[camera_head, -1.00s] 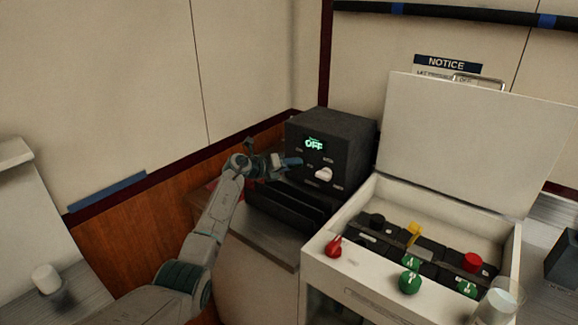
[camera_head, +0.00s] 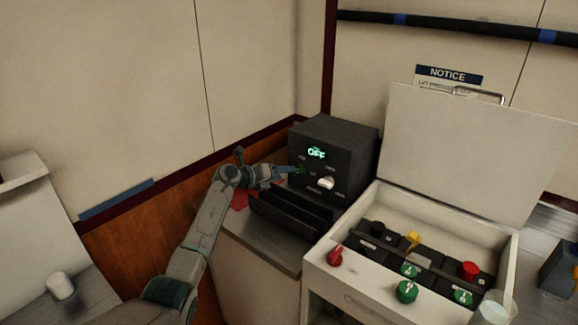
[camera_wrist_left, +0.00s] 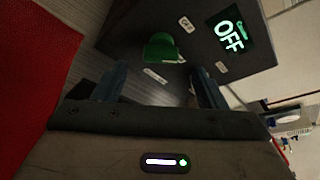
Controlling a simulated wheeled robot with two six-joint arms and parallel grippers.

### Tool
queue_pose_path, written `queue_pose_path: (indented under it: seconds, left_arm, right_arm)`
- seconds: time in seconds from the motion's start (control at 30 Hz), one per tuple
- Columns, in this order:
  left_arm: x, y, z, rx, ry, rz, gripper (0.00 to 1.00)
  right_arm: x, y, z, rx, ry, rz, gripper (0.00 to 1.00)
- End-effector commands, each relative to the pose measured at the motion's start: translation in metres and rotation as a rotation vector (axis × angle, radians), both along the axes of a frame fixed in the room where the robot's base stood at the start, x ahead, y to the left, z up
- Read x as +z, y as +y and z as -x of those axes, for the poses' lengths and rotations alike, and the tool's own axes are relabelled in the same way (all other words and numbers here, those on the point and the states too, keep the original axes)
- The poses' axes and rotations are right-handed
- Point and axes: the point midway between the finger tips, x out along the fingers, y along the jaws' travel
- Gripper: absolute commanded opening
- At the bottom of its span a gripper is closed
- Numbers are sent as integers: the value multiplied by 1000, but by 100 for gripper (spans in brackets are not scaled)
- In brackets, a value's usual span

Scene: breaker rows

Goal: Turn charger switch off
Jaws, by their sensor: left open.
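The charger is a black box (camera_head: 340,139) in the corner at the back, and its lit display (camera_head: 316,152) reads OFF. The display also shows in the left wrist view (camera_wrist_left: 230,36). On its front are a white knob (camera_head: 326,183) and, further left, a green knob (camera_head: 301,169), seen close up in the left wrist view (camera_wrist_left: 161,47). My left gripper (camera_head: 291,171) is open in front of the green knob. In the left wrist view its two fingers (camera_wrist_left: 160,86) stand apart on either side of the knob's line; I cannot tell whether they touch it. My right gripper is not in view.
A white open-lidded box (camera_head: 345,195) with red, green and yellow knobs stands to the right. A black ledge (camera_head: 290,212) lies below the charger. A red item (camera_head: 239,200) lies left of it. A glass (camera_head: 495,308) stands at the lower right.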

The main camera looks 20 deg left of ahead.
Motion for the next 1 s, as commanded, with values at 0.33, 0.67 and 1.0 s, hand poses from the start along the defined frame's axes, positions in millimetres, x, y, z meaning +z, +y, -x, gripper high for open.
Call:
queue_pose_path:
  seconds: [0.33,0.67,1.0]
  left_arm:
    - [17,28,40,0,1,1,65]
    - [16,33,47,-1,0,0,65]
    - [53,13,29,73,-154,136,36]
  right_arm:
    - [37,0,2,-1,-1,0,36]
    - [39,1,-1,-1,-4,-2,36]
    - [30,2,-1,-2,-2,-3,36]
